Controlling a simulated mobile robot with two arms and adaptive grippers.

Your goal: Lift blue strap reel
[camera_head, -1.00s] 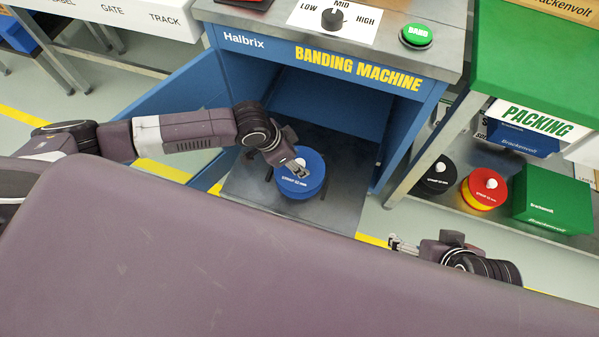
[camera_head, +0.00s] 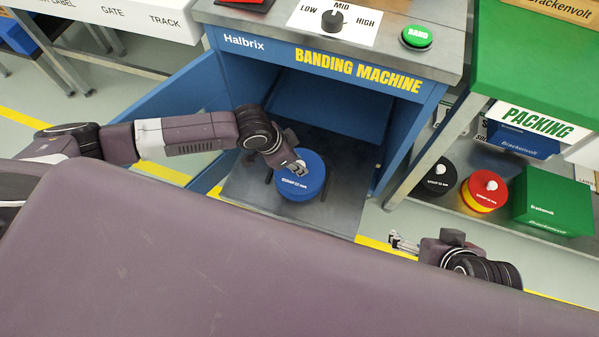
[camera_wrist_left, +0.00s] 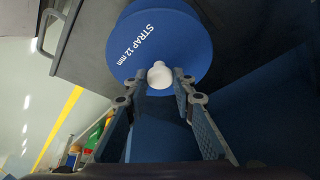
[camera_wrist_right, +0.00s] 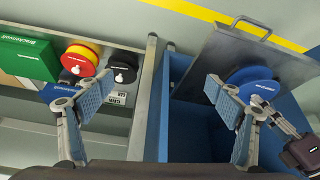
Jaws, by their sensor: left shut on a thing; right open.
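The blue strap reel (camera_head: 311,186) is a flat round drum marked "STRAP 12 mm". It sits on the grey metal shelf in the open bay of the banding machine (camera_head: 229,74). It also shows in the left wrist view (camera_wrist_left: 180,38), with a white knob (camera_wrist_left: 160,75) on top. My left gripper (camera_head: 299,166) is shut on this knob, with a finger on either side. I cannot see any gap under the reel. My right gripper (camera_head: 396,242) is open and empty, to the right of the machine; its spread fingers show in the right wrist view (camera_wrist_right: 160,80).
The grey shelf (camera_head: 343,211) has a bar handle (camera_wrist_right: 252,26) at its edge. A blue door (camera_head: 165,105) stands open at the left. On the packing rack at right are a black reel (camera_head: 437,178), a red and yellow reel (camera_head: 482,198) and a green box (camera_head: 552,203).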

